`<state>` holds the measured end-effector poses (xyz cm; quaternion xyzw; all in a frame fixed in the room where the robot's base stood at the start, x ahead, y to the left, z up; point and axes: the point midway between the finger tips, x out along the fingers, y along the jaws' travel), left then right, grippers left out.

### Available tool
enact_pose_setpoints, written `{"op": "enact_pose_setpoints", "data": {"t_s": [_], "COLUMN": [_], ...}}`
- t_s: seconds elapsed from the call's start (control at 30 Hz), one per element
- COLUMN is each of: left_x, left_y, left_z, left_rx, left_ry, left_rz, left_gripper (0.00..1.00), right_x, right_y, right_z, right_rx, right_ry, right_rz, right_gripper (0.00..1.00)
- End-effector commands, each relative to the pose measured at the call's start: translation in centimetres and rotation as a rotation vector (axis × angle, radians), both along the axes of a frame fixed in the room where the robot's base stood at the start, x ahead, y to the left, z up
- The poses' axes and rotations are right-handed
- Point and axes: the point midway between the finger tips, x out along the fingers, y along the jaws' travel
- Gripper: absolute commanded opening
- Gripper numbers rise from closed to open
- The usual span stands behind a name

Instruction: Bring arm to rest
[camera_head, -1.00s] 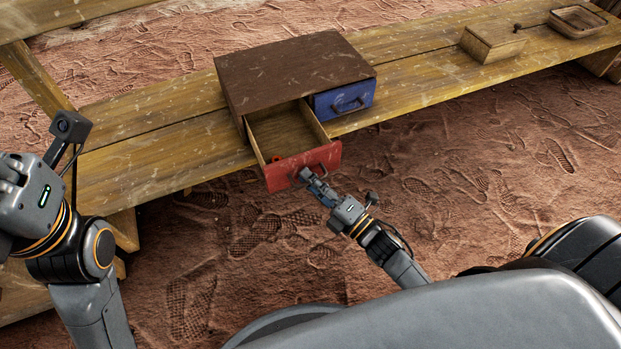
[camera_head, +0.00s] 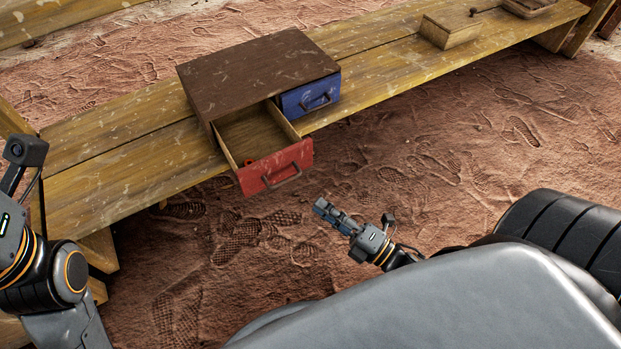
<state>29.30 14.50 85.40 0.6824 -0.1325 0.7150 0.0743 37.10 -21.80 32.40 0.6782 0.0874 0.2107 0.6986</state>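My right gripper (camera_head: 322,209) is in front of and below the open red drawer (camera_head: 276,168), clear of its handle. Its fingers look close together and I see nothing between them, but they are too small to tell whether they are open or shut. The red drawer is pulled out of a brown cabinet (camera_head: 255,72), and a small red thing lies inside it near the front. The blue drawer (camera_head: 309,96) beside it is shut. My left arm shows at the left edge; its gripper's fingers are outside the picture.
The cabinet stands on a long wooden bench (camera_head: 130,150). A wooden box (camera_head: 451,30) and a tray (camera_head: 528,7) stand farther right on the bench. Footprinted reddish ground (camera_head: 440,150) lies clear in front of the bench.

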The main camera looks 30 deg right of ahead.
Motion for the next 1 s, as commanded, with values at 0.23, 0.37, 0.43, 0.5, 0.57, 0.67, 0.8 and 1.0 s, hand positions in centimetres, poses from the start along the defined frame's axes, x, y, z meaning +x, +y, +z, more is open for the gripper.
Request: {"op": "enact_pose_setpoints", "data": {"t_s": [0.23,0.37,0.43,0.5,0.57,0.67,0.8,1.0], "left_x": [0.0,0.0,0.0,0.0,0.0,0.0,0.2,0.7], "left_y": [0.0,0.0,0.0,0.0,0.0,0.0,0.0,0.2], "left_z": [0.0,0.0,0.0,0.0,0.0,0.0,0.0,-0.7], "left_rx": [0.000,0.000,0.000,0.000,0.000,-0.001,-0.001,-0.005], "left_ry": [0.000,0.000,0.000,0.000,0.000,0.001,0.020,0.088], "left_rz": [0.000,0.000,0.000,0.000,0.000,0.000,-0.001,-0.005], "left_gripper": [0.40,0.40,0.40,0.40,0.40,0.40,0.40,0.40], "right_x": [-0.6,-0.6,-0.6,-0.6,-0.6,-0.5,0.4,1.7], "right_y": [-0.3,-0.3,-0.3,-0.3,-0.3,-0.1,1.3,5.4], "right_z": [-0.1,-0.1,-0.1,-0.1,-0.1,0.2,4.0,17.5], "right_rx": [0.000,0.000,0.000,0.000,0.000,0.008,0.118,0.524], "right_ry": [0.000,0.000,0.000,0.000,0.000,-0.003,-0.043,-0.169], "right_rz": [0.001,0.000,0.000,0.000,0.000,0.002,0.032,0.197], "right_gripper": [0.19,0.19,0.19,0.19,0.19,0.19,0.19,0.19]}}
